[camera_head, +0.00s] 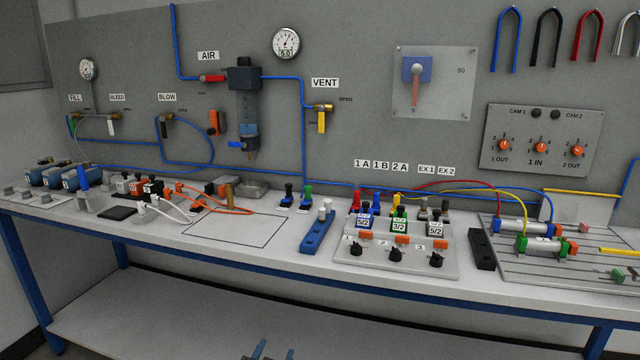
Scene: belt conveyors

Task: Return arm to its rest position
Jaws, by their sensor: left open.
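My left gripper (271,351) shows only by its two dark fingertips at the bottom edge of the head view. The fingertips are apart with nothing visible between them. It appears below the front edge of the workbench (420,290), in front of the lower shelf (170,318). The rest of my left arm is out of view. My right gripper is not in view.
The bench holds a valve panel (350,258), a blue block (317,236), cylinders on a slotted plate (500,262) and several fittings at the left. A grey wall panel (370,140) with gauges and hoses stands behind. The outlined rectangle (215,235) is mostly clear.

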